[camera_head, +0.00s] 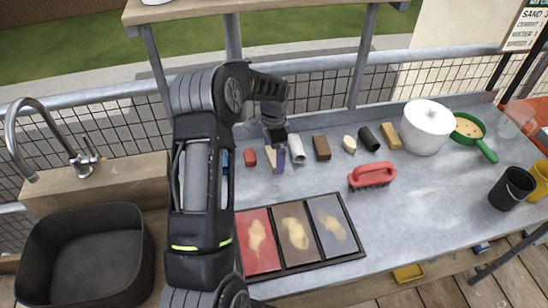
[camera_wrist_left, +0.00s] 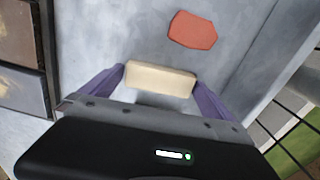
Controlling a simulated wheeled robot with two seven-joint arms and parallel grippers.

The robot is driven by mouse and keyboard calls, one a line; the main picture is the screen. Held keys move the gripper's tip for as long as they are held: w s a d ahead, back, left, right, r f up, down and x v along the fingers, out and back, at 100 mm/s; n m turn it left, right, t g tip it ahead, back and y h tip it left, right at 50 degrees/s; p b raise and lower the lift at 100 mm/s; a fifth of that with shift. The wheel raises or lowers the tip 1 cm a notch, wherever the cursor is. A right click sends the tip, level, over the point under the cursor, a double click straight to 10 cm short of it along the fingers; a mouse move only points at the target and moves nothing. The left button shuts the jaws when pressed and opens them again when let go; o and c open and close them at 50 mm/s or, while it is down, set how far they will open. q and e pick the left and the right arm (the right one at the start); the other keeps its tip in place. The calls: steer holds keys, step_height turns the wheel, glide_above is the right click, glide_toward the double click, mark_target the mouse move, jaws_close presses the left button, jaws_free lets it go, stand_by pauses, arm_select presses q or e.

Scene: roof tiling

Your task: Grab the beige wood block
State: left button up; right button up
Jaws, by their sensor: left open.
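The beige wood block (camera_wrist_left: 161,80) lies across the space between the two purple fingers of my left gripper (camera_wrist_left: 159,82) in the left wrist view. The fingers are open, one near each end of the block; I cannot tell whether they touch it. In the head view my left gripper (camera_head: 275,160) points down at the grey counter, and a pale part of the block (camera_head: 270,153) shows beside a finger. My right gripper is in neither view.
A reddish block (camera_head: 250,158) lies left of the gripper; a white cylinder (camera_head: 297,148) and a brown block (camera_head: 322,148) lie right. A three-panel tray (camera_head: 355,240), a red-handled brush (camera_head: 373,175) and a white pot (camera_head: 427,130) are also on the counter.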

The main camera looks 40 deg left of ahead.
mark_target(274, 155)
arm_select(q)
steer(key=c, duration=1.1)
steer(key=shift+r, duration=0.55)
step_height(274, 155, up, 9)
steer(key=b, duration=0.2)
steer(key=shift+d, duration=0.1)
